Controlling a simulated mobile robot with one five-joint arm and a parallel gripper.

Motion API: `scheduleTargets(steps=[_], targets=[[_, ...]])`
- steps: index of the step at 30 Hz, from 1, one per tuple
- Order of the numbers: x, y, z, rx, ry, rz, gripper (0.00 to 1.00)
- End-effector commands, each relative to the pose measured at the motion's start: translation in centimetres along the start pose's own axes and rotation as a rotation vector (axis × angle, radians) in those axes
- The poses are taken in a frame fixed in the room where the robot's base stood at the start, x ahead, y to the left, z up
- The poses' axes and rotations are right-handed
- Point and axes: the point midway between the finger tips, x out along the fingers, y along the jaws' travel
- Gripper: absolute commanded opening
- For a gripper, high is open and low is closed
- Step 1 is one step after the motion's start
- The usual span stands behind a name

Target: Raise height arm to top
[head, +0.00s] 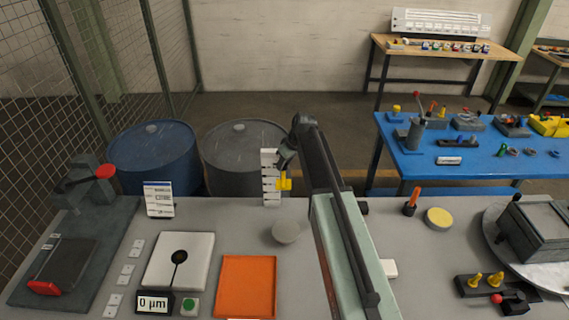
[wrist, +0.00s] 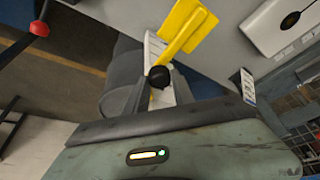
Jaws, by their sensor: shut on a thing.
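A white upright height gauge with tick marks (head: 270,160) stands at the back edge of the grey bench in the head view. Its yellow height arm (head: 285,184) sits a little below the middle of the scale. In the wrist view the yellow arm (wrist: 184,30) is large and tilted, with a round black knob (wrist: 160,77) beside it and the white scale (wrist: 157,55) behind.
A white card (head: 159,198) stands to the left. Space above the gauge looks clear.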

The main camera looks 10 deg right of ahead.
Motion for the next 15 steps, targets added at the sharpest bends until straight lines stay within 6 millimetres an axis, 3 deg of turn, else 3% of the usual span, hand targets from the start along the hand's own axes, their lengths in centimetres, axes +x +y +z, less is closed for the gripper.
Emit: scheduleTargets(steps=[1, 12, 13, 15], targets=[[-0.72, 0.12, -0.26, 0.0, 0.001, 0.002, 0.0], [-0.57, 0.12, -0.2, 0.001, 0.001, 0.002, 0.0], [-0.57, 0.11, -0.2, 0.0, 0.001, 0.002, 0.38], [-0.57, 0.09, -0.21, 0.0, 0.001, 0.002, 0.51]])
